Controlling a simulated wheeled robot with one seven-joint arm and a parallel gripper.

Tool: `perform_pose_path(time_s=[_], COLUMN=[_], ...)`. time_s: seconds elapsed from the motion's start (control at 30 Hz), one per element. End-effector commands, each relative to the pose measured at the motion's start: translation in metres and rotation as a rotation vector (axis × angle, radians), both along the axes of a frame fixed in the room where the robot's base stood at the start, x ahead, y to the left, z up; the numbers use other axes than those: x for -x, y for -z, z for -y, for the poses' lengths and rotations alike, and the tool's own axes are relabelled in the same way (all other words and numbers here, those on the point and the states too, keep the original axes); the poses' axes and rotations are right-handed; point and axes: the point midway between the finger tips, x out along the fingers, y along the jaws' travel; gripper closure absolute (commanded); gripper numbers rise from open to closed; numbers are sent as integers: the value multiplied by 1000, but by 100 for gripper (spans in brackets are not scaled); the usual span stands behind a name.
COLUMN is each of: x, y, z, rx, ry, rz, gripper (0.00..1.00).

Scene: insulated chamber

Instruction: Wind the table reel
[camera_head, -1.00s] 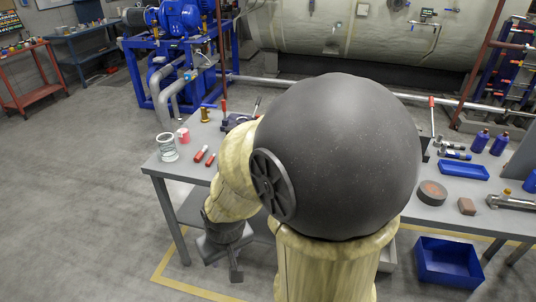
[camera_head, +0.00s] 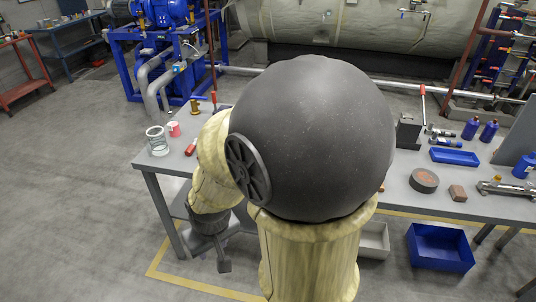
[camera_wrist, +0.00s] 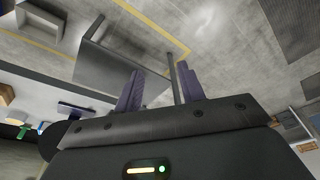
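No thing in view is plainly a reel with a crank. A clear or whitish ringed cylinder (camera_head: 157,141) stands at the table's left end, and a dark round disc (camera_head: 424,180) lies flat on the right part; I cannot tell if either is the reel. My gripper (camera_head: 222,250) hangs low at the table's front left, below the tabletop. In the wrist view my gripper (camera_wrist: 159,90) has its two purple fingers apart with nothing held between them. My arm's large dark joint hides the middle of the table.
Open floor (camera_head: 75,200) lies at left.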

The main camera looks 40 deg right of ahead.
Motion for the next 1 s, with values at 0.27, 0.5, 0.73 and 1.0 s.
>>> perform_pose_path(time_s=[0.27,0.5,0.73,1.0], x=[-34,-113,-164,-183], y=[19,65,105,123], z=[10,57,134,224], rx=[-30,-30,83,320], ry=[124,443,715,859], rz=[75,302,583,976], gripper=[59,59,59,59])
